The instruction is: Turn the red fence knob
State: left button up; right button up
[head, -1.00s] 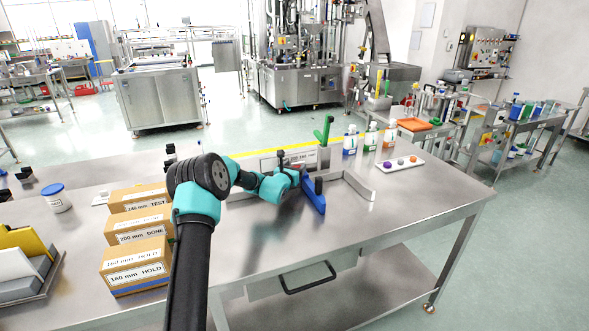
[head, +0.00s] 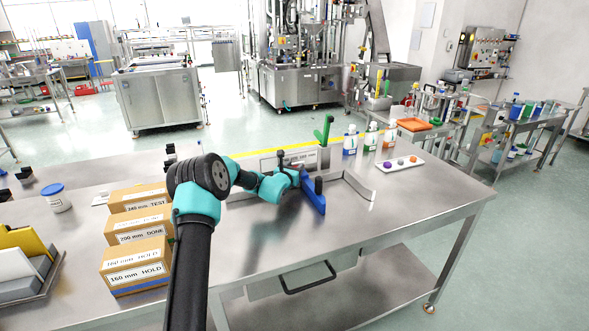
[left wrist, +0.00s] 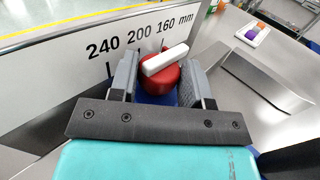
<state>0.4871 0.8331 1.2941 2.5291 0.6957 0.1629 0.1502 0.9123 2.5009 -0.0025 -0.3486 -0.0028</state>
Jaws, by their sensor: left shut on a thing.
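The red fence knob (left wrist: 159,81) shows in the left wrist view, a round red knob with a white bar across its top. The bar slants from lower left to upper right, on the 160 side of the scale. A white scale plate (left wrist: 70,62) behind it reads 240, 200 and 160 mm. My left gripper (left wrist: 158,84) is shut on the knob, one grey finger on each side. In the head view my left gripper (head: 299,178) is at the blue fence part (head: 313,200), and the knob itself is hidden there. My right gripper is not in view.
Labelled boxes (head: 137,262) stand on the left of the steel table. A green lever (head: 325,130) rises behind the blue part. Several bottles (head: 370,138) and a white tray of caps (head: 400,162) are to the right. A curved metal guide (head: 358,184) lies beside the gripper.

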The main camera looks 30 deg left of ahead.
pick_arm(q)
jog(key=shift+a+m+h, duration=0.15)
jog(key=shift+m+h, duration=0.55)
jog(key=shift+h, duration=0.4)
jog(key=shift+a+m+g+h, duration=0.2)
jog(key=shift+m+h, duration=0.8)
jog(key=shift+h, duration=0.55)
jog(key=shift+a+m+g+h, duration=0.1)
jog(key=shift+m+g+h, duration=0.1)
jog(key=shift+m+h, duration=1.1)
jog(key=shift+h, duration=0.65)
jog(key=o, duration=0.9)
jog(key=shift+c, duration=0.2)
jog(key=shift+n+y, duration=0.5)
jog(key=shift+y, duration=0.2)
jog(key=shift+d+n+t+y, duration=0.15)
jog(key=shift+n+t+y, duration=0.25)
jog(key=shift+n+y, duration=0.75)
jog(key=shift+y, duration=0.75)
